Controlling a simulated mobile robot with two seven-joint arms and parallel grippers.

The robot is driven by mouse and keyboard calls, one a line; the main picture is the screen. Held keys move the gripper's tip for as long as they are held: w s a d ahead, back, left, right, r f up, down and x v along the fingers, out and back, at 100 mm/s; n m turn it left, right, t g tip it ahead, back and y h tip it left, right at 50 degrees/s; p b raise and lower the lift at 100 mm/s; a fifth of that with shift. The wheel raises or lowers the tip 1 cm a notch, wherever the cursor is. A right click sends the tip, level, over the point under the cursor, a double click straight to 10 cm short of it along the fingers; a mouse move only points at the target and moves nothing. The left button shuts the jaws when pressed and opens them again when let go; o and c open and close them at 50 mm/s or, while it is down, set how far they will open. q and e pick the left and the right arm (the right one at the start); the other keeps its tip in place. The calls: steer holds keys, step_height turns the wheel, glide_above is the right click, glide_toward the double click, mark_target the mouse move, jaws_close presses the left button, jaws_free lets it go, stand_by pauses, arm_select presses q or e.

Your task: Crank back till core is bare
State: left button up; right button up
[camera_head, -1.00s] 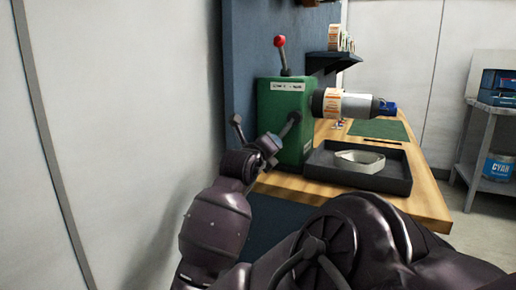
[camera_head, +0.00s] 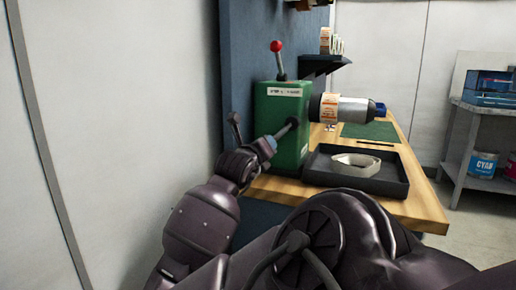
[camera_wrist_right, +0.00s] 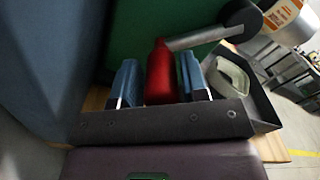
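The green rewinder box (camera_head: 281,115) stands on the bench in the head view. A roll of orange-and-white labels (camera_head: 329,108) sits on the grey core (camera_head: 354,111), which sticks out to the right. The core's outer part shows grey, without labels. The crank's dark hub (camera_head: 292,123) is on the box's near face. The grey crank arm (camera_wrist_right: 205,37) runs right from the handle. My left gripper is in neither view.
A dark tray (camera_head: 395,187) with a pale ring-shaped piece (camera_head: 355,163) lies on the wooden bench (camera_head: 425,208). A green mat (camera_head: 370,131) lies behind it. A red-knobbed lever (camera_head: 277,47) tops the box. A wall shelf (camera_head: 325,63) holds label rolls.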

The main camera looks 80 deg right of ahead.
steer(key=shift+o, duration=1.4)
steer(key=v, duration=1)
steer(key=shift+a+p, duration=0.35)
steer(key=shift+w, duration=0.1)
